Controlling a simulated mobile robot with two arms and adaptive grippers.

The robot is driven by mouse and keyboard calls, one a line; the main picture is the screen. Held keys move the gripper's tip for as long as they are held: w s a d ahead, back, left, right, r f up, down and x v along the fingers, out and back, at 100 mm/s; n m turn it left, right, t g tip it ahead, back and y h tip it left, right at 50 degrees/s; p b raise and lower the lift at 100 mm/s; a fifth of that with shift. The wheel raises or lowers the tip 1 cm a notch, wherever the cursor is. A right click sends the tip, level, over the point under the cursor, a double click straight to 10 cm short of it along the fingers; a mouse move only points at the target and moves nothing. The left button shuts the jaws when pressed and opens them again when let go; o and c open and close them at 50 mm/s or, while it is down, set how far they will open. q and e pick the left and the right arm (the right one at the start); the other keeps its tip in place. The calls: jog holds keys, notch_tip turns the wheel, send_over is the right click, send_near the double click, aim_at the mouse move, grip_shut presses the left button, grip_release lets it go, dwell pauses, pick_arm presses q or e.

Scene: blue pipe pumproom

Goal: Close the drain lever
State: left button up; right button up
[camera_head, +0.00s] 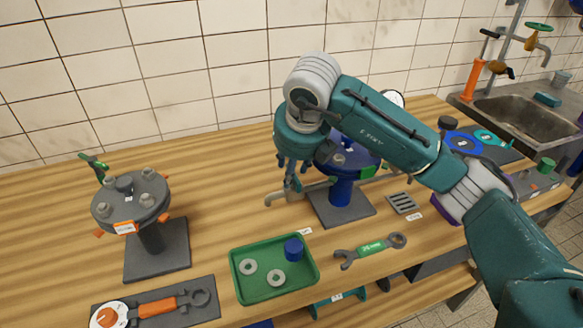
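A blue pump-like fitting (341,190) stands on a dark square plate in the middle of the bench. A metal drain pipe with a bent end (272,198) sticks out to its left. My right arm reaches in from the right across the fitting. My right gripper (291,178) points down at the drain pipe, overlapping it in the picture. I cannot tell whether it touches the pipe or how far its fingers are apart. No drain lever shows clearly; the gripper and arm hide part of this area. My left gripper is not in view.
A grey flanged fitting (131,201) with a green handle (93,165) stands at left. A green tray (245,286) holds washers and a blue cap. A green-handled wrench (371,249) and a grate (402,203) lie in front. A sink (520,109) is at right.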

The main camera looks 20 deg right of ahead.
jog(key=v, duration=1.2)
